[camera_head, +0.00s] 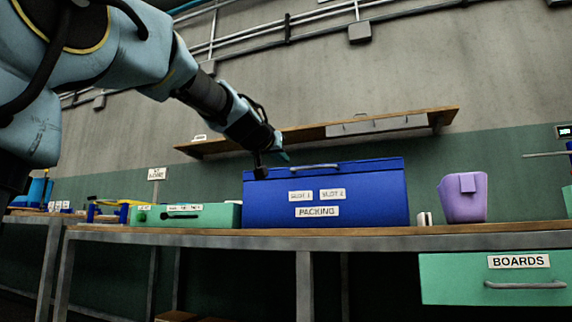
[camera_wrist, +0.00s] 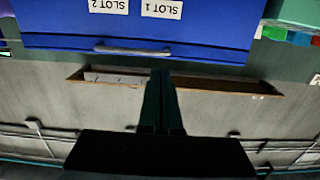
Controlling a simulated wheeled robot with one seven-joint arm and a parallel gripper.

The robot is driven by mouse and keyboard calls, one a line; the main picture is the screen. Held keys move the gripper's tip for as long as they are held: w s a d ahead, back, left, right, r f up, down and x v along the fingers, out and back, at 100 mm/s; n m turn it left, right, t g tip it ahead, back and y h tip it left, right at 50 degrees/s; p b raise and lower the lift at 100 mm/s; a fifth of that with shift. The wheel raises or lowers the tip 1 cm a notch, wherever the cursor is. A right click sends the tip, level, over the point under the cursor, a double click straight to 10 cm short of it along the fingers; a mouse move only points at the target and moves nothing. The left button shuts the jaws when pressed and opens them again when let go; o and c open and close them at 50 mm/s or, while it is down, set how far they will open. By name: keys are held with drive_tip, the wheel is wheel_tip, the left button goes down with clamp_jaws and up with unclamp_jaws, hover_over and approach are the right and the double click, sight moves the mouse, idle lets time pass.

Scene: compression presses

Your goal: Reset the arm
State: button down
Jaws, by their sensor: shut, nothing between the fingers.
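My arm reaches in from the upper left in the head view. My gripper (camera_head: 283,157) is at its end, just above the left part of a blue box's top edge. In the wrist view my gripper (camera_wrist: 160,75) shows as two dark fingers close together, with nothing between them. The blue box (camera_head: 365,195) carries the labels SLOT 1, SLOT 2 and PACKING and has a grey handle on its top. The wrist view shows the box (camera_wrist: 50,40) upside down, with its handle (camera_wrist: 132,49). I cannot tell whether the gripper touches the box.
The workbench (camera_head: 450,240) holds a green case (camera_head: 220,215) left of the box and a purple container (camera_head: 464,198) to the right. A small white item (camera_head: 424,219) stands between box and container. A wall shelf (camera_head: 300,136) is behind. A green BOARDS drawer (camera_head: 450,285) hangs below the bench.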

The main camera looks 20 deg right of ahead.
drive_tip(key=shift+s+a+f, duration=0.3)
drive_tip(key=shift+s+a, duration=0.05)
drive_tip(key=shift+s, duration=0.05)
drive_tip(key=w+a+f+n+g+y+p, duration=0.1)
drive_tip(key=a+f+g+y+p, duration=0.15)
drive_tip(key=a+f, duration=0.5)
drive_tip(key=w+a+f+n+g+y+p, duration=0.1)
drive_tip(key=a+f+n+y+p, duration=0.2)
drive_tip(key=f, duration=0.8)
drive_tip(key=w+a+f+g+y+p, duration=0.15)
drive_tip(key=a+f+p, duration=0.25)
drive_tip(key=a+f, duration=0.4)
drive_tip(key=s+a+f+n+g+y+p, duration=0.2)
drive_tip(key=s+a+f+g+p, duration=0.15)
drive_tip(key=s+a+f, duration=0.45)
drive_tip(key=s+a+f+n+g+y+p, duration=0.2)
drive_tip(key=s+a+f+g+y+p, duration=0.15)
drive_tip(key=s+a+f, duration=0.55)
wheel_tip(320, 180, up, 40)
drive_tip(key=s+d+p, duration=0.1)
drive_tip(key=d+p, duration=0.1)
drive_tip(key=p, duration=3.5)
drive_tip(key=shift+f+m+t+h, duration=0.2)
drive_tip(key=shift+m+t+h, duration=0.1)
drive_tip(key=shift+t+h, duration=0.15)
drive_tip(key=shift+s+d, duration=0.1)
